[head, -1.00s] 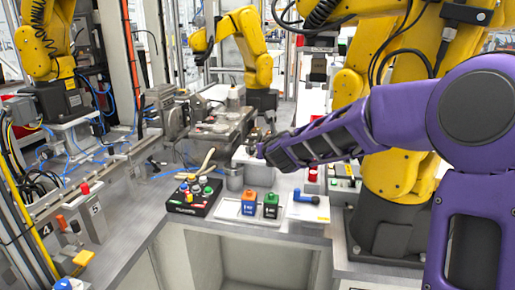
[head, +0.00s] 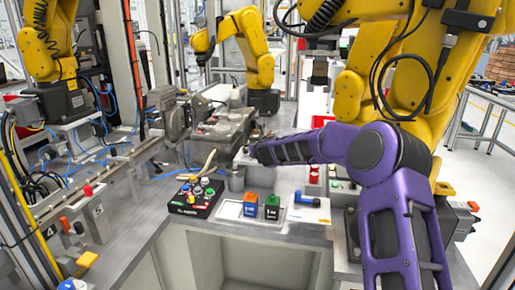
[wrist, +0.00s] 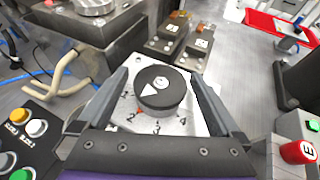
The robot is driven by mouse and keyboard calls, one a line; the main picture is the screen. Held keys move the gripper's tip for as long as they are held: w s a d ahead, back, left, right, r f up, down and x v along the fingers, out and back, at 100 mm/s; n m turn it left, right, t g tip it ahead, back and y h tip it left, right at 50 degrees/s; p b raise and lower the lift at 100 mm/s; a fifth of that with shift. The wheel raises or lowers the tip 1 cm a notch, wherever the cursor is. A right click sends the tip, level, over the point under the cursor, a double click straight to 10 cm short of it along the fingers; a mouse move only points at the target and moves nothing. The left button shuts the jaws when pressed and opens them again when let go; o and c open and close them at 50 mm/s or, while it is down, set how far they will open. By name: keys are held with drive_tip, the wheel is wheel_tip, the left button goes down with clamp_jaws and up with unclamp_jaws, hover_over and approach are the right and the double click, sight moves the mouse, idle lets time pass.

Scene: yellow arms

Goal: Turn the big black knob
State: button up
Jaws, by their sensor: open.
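The big black knob (wrist: 161,101) shows in the wrist view, round, with a white arrow mark on the left part of its top. It sits on a pale plate (wrist: 186,124) with numbers around the knob. My gripper (wrist: 158,74) is open, with one dark finger on each side of the knob and gaps between. I cannot tell how far above the plate the fingertips are. In the head view my gripper (head: 256,152) is over the back of the bench, and I cannot make out the knob there.
A black button box (head: 194,198) stands left of my gripper, with a blue-topped block (head: 250,206) and a green-topped block (head: 272,208) in front. A red button (wrist: 298,152) is at the lower right of the wrist view. A beige hose (wrist: 78,82) lies left of the knob.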

drive_tip(key=c, duration=1.3)
drive_tip(key=shift+a+m+h, duration=0.1)
drive_tip(key=shift+m+h, duration=0.3)
drive_tip(key=shift+h, duration=0.1)
drive_tip(key=shift+a+m+h, duration=0.1)
drive_tip(key=shift+m+h, duration=0.5)
drive_tip(key=shift+h, duration=0.1)
drive_tip(key=m+h+p, duration=0.2)
drive_tip(key=shift+r+h+p, duration=0.25)
drive_tip(key=shift+h+p, duration=0.1)
drive_tip(key=shift+h, duration=0.05)
drive_tip(key=m+g+h+p, duration=0.1)
drive_tip(key=m+h+p, duration=0.1)
drive_tip(key=p, duration=0.1)
drive_tip(key=shift+m+h, duration=0.3)
drive_tip(key=shift+m, duration=0.1)
drive_tip(key=shift+f+m+g+h+p, duration=0.2)
drive_tip(key=shift+m+g+h+p, duration=0.3)
drive_tip(key=shift+m+h+p, duration=0.7)
drive_tip(key=shift+d+f, duration=0.1)
drive_tip(key=shift+d, duration=0.1)
